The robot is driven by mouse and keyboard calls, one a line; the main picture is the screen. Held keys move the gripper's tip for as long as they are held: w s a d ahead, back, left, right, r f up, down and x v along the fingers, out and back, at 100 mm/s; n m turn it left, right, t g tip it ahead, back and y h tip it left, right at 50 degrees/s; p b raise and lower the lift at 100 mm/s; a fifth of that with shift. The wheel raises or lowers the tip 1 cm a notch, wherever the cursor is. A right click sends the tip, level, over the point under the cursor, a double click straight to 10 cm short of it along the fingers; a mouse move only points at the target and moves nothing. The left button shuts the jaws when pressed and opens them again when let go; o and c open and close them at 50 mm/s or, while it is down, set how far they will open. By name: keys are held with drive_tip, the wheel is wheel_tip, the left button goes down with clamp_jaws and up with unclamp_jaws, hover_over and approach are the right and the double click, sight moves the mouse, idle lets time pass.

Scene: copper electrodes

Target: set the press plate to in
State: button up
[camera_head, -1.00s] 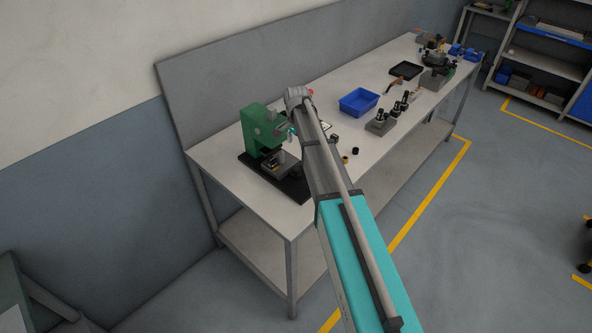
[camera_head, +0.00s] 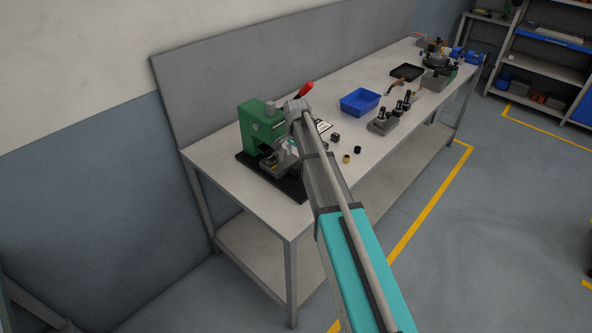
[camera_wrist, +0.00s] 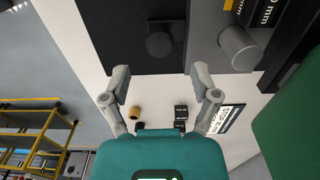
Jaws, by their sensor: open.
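The green press (camera_head: 254,122) stands on a black base (camera_head: 292,188) at the near left end of the table, with a red-tipped lever (camera_head: 304,90). Its grey press plate (camera_head: 268,162) sits low in front of the green column and is partly hidden by my arm. In the wrist view, a dark grey plate with a round black knob (camera_wrist: 159,45), which looks like the press plate, lies just ahead of my fingers. My gripper (camera_wrist: 160,72) is open and empty, its fingertips spread to either side below the knob. I cannot tell whether they touch anything.
A grey cylinder (camera_wrist: 238,48) and the green press body crowd the right of my gripper. A brass ring (camera_head: 346,159), small black pieces (camera_head: 357,150) and a printed card (camera_wrist: 225,118) lie beside the press. A blue bin (camera_head: 360,101) stands farther along the table.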

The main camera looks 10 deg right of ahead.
sight(296, 166)
drive_tip(key=shift+f+b, duration=2)
drive_tip(key=shift+f, duration=0.35)
clamp_jaws()
